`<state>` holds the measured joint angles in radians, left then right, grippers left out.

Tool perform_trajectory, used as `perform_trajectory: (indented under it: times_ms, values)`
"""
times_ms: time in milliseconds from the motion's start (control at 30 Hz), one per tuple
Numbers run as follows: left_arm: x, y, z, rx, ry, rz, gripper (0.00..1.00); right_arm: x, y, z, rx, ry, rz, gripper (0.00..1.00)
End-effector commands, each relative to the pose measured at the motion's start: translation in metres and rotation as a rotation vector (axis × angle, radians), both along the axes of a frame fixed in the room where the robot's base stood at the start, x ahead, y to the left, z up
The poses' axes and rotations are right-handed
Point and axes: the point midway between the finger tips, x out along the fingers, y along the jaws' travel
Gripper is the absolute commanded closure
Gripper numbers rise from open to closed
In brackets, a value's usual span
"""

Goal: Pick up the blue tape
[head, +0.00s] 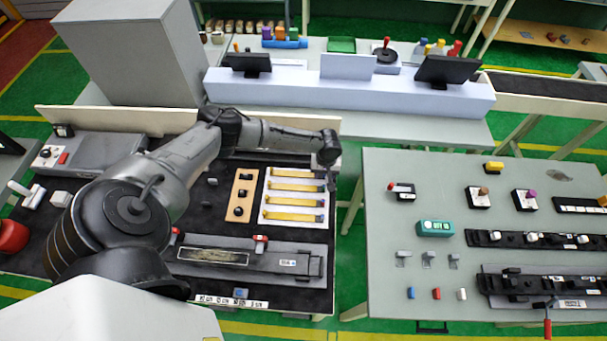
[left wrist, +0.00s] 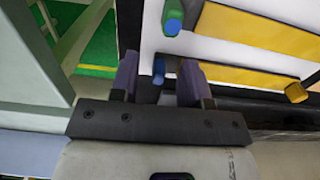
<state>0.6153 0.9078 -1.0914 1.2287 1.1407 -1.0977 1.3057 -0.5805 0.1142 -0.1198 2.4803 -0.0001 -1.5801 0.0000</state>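My left gripper (head: 331,184) points down at the right edge of the white board (head: 265,212) with yellow strips, on the black-topped bench. In the left wrist view its two dark fingers (left wrist: 158,78) stand apart. A small blue piece (left wrist: 158,70) shows in the gap between them; I cannot tell whether the fingers touch it. This may be the blue tape, but its shape is mostly hidden. A green-ended blue piece (left wrist: 173,19) lies just beyond, by a yellow strip (left wrist: 262,32). In the head view the blue piece is hidden or too small to tell. My right gripper is not in view.
A wooden strip with black knobs (head: 241,194) lies left of the white board. A grey fixture (head: 245,260) lies in front of it. A gap with green floor separates this bench from the grey-green table (head: 385,265) at right. A large grey box (head: 130,55) stands behind.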

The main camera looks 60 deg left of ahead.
Motion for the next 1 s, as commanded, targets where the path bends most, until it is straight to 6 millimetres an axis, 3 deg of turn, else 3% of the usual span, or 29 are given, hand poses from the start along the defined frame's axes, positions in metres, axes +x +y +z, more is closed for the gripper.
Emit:
perform_trajectory:
  times_ms: [433, 800, 1000]
  values:
    - [0.0, 0.0, 0.0, 0.0, 0.0, 0.0, 1.0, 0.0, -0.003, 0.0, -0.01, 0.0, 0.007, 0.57]
    - [0.0, 0.0, 0.001, 0.0, 0.0, 0.0, 1.0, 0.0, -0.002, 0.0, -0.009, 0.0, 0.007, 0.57]
    - [0.001, 0.0, 0.015, 0.0, -0.002, 0.0, 1.0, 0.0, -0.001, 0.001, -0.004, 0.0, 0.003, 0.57]
